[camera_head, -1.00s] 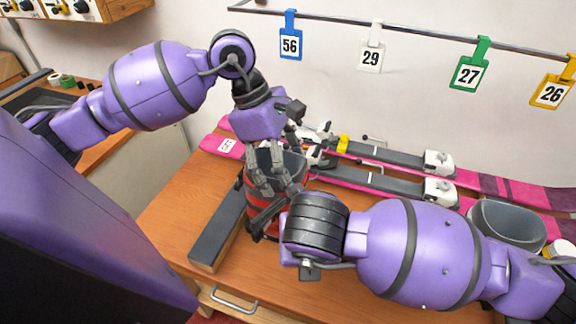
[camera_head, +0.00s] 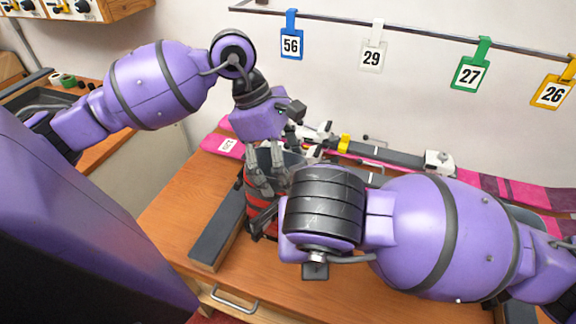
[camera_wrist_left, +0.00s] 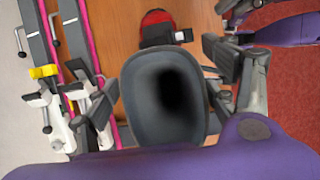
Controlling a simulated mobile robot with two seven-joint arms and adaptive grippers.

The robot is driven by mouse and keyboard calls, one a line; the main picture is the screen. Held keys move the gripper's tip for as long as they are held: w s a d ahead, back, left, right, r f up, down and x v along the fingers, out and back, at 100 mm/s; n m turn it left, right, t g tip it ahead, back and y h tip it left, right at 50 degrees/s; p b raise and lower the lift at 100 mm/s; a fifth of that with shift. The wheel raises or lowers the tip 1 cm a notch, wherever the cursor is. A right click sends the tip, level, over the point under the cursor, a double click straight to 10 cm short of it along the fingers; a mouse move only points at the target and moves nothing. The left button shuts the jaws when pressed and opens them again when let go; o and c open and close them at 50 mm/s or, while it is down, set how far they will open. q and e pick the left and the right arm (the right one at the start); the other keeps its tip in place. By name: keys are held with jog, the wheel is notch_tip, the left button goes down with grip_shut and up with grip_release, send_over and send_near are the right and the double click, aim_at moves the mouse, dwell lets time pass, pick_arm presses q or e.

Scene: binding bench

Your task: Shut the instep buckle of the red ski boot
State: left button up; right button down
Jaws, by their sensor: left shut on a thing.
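The red ski boot (camera_head: 262,190) stands on the wooden bench, partly hidden by my grippers and right arm. My left gripper (camera_head: 267,178) is shut on the top of its grey cuff. The left wrist view shows my left gripper (camera_wrist_left: 165,95) with a finger on each side of the cuff (camera_wrist_left: 133,78) and the red toe (camera_wrist_left: 158,20) beyond. A dark and pale piece (camera_wrist_left: 178,36) across the boot there looks like the instep buckle; its state is unclear. My right gripper (camera_wrist_left: 240,10) seems partly visible at the top right there, apart from the buckle; its opening is unclear.
Pink skis with bindings (camera_head: 385,155) lie along the back of the bench (camera_head: 165,215). A dark padded bar (camera_head: 218,230) lies left of the boot. Numbered tags, including a blue one (camera_head: 291,42), hang from a wall rail. Bare bench shows at front left.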

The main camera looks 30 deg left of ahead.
dwell(0.3)
pick_arm(q)
jog(key=o, duration=2.2)
jog(key=shift+r, duration=0.1)
jog(key=v, duration=1.2)
jog(key=shift+a, duration=0.1)
jog(key=shift+s, duration=0.1)
